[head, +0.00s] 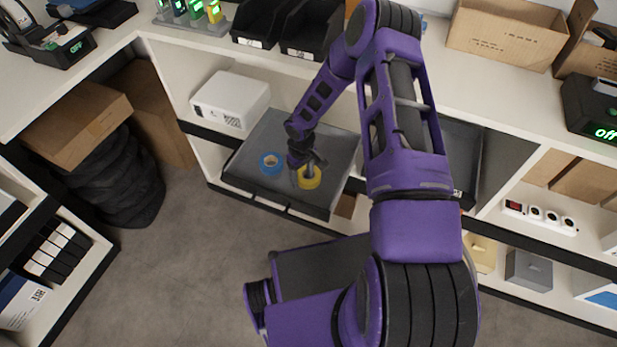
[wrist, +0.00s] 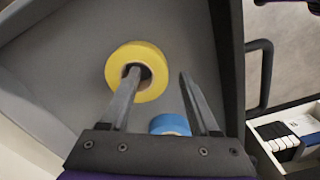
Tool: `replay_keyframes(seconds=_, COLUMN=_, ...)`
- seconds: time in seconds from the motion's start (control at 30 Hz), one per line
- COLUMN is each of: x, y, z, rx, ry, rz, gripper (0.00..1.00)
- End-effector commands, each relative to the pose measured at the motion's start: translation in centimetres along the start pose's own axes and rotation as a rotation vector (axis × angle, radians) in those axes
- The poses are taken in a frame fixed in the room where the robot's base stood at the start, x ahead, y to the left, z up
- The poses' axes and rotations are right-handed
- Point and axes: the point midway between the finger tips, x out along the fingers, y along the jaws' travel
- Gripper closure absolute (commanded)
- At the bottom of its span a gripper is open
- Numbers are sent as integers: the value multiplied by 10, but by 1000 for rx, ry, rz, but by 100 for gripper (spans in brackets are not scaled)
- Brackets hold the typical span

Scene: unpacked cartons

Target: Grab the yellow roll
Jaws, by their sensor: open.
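The yellow roll (head: 309,178) lies flat in a grey tray (head: 335,150) on the shelf, and it also shows in the wrist view (wrist: 152,61). My gripper (head: 304,170) is over it, with the fingers pointing down. In the wrist view my open gripper (wrist: 158,74) has its left finger over the roll's centre hole and its right finger outside the roll, to the right. Whether the finger tip is inside the hole or just above it I cannot tell. A blue roll (head: 271,163) lies to the left of the yellow one, and it is partly hidden in the wrist view (wrist: 170,125).
A white box (head: 230,98) stands left of the tray. The tray's raised walls surround both rolls, with bare floor in front. Above is a white counter (head: 440,82) with black bins (head: 312,30) and cardboard boxes (head: 507,35).

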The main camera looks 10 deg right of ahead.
Motion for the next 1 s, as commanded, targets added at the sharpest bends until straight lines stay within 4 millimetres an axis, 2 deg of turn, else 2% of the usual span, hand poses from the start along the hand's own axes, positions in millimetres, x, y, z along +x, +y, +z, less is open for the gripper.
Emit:
replay_keyframes(seconds=0.1, x=7, y=0, z=0, rx=0, ry=1, rz=0, gripper=38)
replay_keyframes(seconds=0.3, x=7, y=0, z=0, rx=0, ry=1, rz=1, gripper=38)
replay_keyframes(seconds=0.6, x=7, y=0, z=0, rx=0, ry=1, rz=1, gripper=92)
replay_keyframes(seconds=0.67, x=7, y=0, z=0, rx=0, ry=1, rz=1, gripper=100)
replay_keyframes(seconds=1.0, x=6, y=0, z=0, rx=0, ry=1, rz=1, gripper=100)
